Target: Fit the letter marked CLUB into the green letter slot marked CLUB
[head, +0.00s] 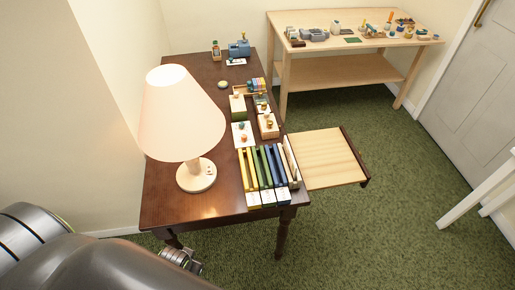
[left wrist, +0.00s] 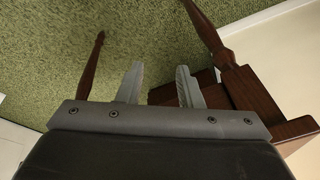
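A row of coloured slots, yellow, green, dark blue and white, stands at the front right of the dark wooden table (head: 222,202) in the head view. The green letter slot (head: 262,168) is near the row's middle; its markings are too small to read. I cannot pick out the letter marked CLUB. My left gripper (left wrist: 160,88) is open and empty in the left wrist view, its fingers apart over the carpet beside the table's legs. In the head view, part of my left arm's end shows low, in front of the table. My right gripper is not in view.
A lamp (head: 182,115) stands on the table left of the slots. Small blocks, cards and a blue object (head: 239,48) lie farther back. A pale drawer or tray (head: 330,160) juts out at the table's right. A cluttered wooden workbench (head: 345,70) stands behind.

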